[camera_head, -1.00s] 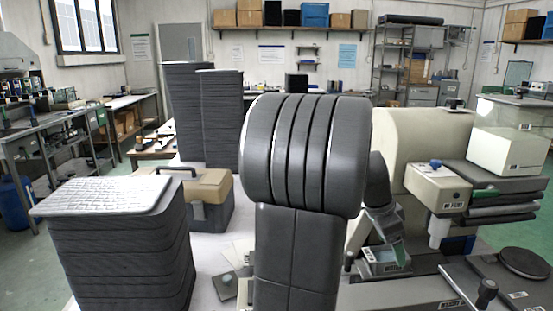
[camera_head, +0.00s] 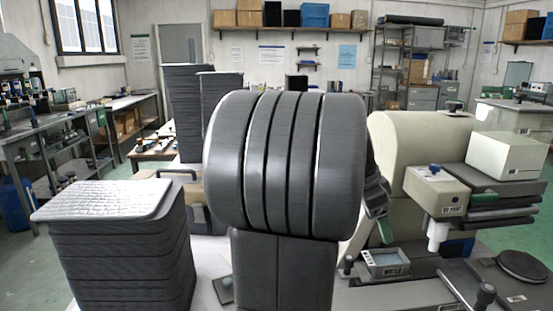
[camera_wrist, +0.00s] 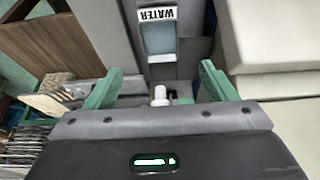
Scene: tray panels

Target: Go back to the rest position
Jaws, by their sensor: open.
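My gripper (camera_wrist: 161,68) shows in the wrist view as two green fingers spread wide apart, with nothing held between them. In the head view only a green finger of my gripper (camera_head: 386,229) shows, beside my large grey arm, which hides the rest. It hangs above and just behind the small water tray (camera_head: 386,263), apart from it. The blue-bottomed water tray (camera_wrist: 158,40) with its WATER label also shows in the wrist view, beyond the fingertips.
A tall dark stack of padded panels (camera_head: 120,255) stands at the left front. Two more stacks (camera_head: 187,110) stand behind. A cream machine (camera_head: 420,140) and a white box (camera_head: 507,155) are at the right. A tan-topped toolbox (camera_head: 200,205) is partly hidden by my arm.

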